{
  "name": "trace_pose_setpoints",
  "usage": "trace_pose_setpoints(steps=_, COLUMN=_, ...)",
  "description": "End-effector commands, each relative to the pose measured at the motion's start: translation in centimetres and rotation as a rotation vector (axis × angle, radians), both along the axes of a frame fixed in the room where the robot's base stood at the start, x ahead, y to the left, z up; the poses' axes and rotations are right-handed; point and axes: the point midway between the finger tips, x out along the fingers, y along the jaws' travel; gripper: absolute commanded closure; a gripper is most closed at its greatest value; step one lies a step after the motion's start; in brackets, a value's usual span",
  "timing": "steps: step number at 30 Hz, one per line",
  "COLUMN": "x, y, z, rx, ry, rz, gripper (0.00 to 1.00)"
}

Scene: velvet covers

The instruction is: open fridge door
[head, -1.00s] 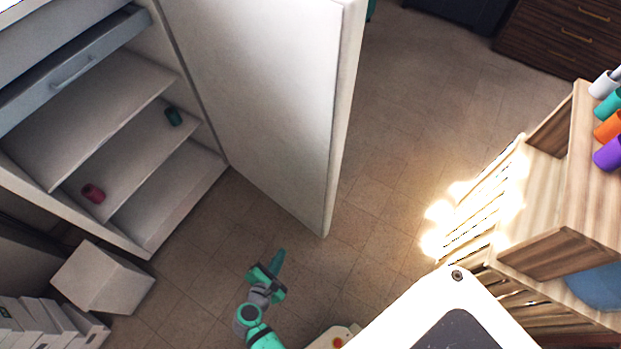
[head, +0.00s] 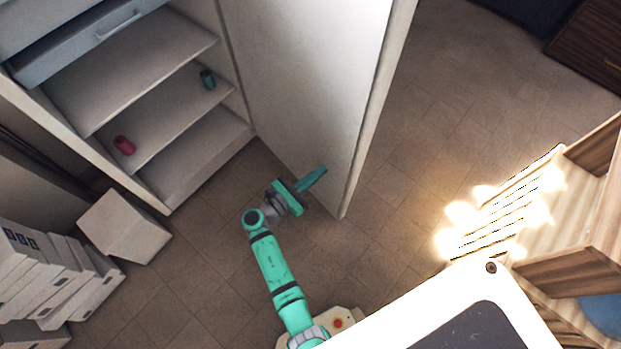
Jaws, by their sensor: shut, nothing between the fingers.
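The fridge (head: 172,205) stands at the upper left, its inside exposed. Its white door (head: 305,75) is swung wide open, with the inner face toward me and the free edge at the right. My gripper (head: 318,176), teal, is shut and empty. It is by the lower part of the door's inner face, near the bottom corner; I cannot tell whether it touches the door. The door's handle is not visible.
A pink can (head: 124,146) and a teal can (head: 208,79) are on the fridge shelves. A white box (head: 125,226) and a stack of white boxes (head: 60,275) are at the left. A wooden unit (head: 570,215) is at the right. Tiled floor is clear between.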

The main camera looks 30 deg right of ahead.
Motion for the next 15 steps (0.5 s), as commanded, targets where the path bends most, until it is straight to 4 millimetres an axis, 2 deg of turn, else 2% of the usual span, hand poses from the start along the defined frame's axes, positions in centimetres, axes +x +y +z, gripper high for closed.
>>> trace_pose_setpoints(steps=1, x=0.2, y=-1.1, z=0.0, rx=-0.001, ry=0.0, rz=-0.004, gripper=1.0)
trace_pose_setpoints(steps=7, x=1.0, y=-4.6, z=0.0, rx=0.0, ry=-0.001, rz=-0.004, gripper=1.0)
trace_pose_setpoints(steps=15, x=1.8, y=-7.3, z=0.0, rx=0.001, ry=0.0, rz=-0.001, gripper=1.0)
